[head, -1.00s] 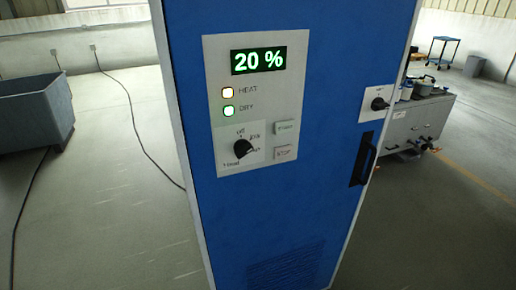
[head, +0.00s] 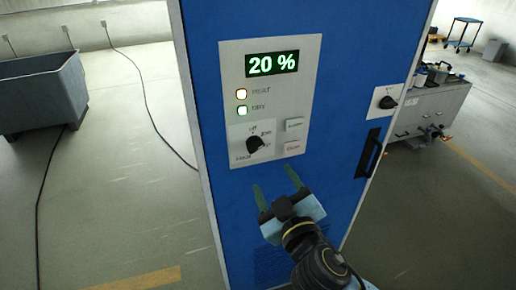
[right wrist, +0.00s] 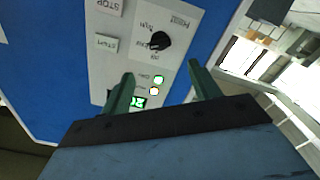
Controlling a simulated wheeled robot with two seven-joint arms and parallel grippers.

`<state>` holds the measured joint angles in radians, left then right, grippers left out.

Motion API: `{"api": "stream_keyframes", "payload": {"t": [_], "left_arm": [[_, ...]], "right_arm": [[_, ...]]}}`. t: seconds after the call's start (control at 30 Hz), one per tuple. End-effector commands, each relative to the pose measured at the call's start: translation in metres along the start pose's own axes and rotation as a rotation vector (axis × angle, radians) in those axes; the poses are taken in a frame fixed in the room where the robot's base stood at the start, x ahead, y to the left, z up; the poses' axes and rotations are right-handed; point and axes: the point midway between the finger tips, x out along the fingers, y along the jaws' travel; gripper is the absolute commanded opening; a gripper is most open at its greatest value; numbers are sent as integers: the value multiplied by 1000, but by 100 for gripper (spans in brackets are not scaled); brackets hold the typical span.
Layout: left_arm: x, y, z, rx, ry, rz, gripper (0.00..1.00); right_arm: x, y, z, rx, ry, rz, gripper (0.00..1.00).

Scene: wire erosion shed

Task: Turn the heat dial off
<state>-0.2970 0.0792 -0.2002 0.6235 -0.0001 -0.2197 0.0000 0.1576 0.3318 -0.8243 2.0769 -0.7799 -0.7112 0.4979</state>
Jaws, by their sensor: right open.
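The heat dial, a black knob (head: 254,145), sits low on the grey control panel (head: 309,62) of a blue cabinet, with an "off" mark above it. Its pointer seems to be away from "off", but the exact setting is too small to read. The dial also shows in the right wrist view (right wrist: 160,41), upside down. My right gripper (head: 274,180) is open and empty, just below the dial in the head view and apart from it. In the right wrist view its two green fingers (right wrist: 160,70) point towards the panel. My left gripper is not in view.
The display (head: 273,64) reads 20 %. The HEAT lamp (head: 241,94) glows orange-yellow, the DRY lamp (head: 242,111) green. Two push buttons (head: 294,136) sit right of the dial. Another black knob (head: 388,102) and a door handle (head: 368,153) are farther right.

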Motion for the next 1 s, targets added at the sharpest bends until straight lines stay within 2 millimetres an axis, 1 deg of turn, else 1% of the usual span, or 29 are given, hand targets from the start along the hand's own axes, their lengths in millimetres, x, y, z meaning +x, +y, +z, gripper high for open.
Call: {"api": "stream_keyframes", "payload": {"t": [0.03, 0.3, 0.5, 0.6, 0.73, 1.0], "left_arm": [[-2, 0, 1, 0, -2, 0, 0], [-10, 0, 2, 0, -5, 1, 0], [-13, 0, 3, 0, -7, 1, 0], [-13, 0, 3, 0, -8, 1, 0], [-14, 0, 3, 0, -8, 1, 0], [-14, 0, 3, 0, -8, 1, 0]], "right_arm": [[10, 1, -2, -1, 1, 1, 62], [63, 1, -2, -2, 0, 1, 62], [95, 1, -1, -2, 0, 0, 62], [106, 0, 0, -1, -1, 0, 62], [115, 0, 0, 0, -1, -1, 62], [118, 0, 0, 1, -1, -2, 62]]}}
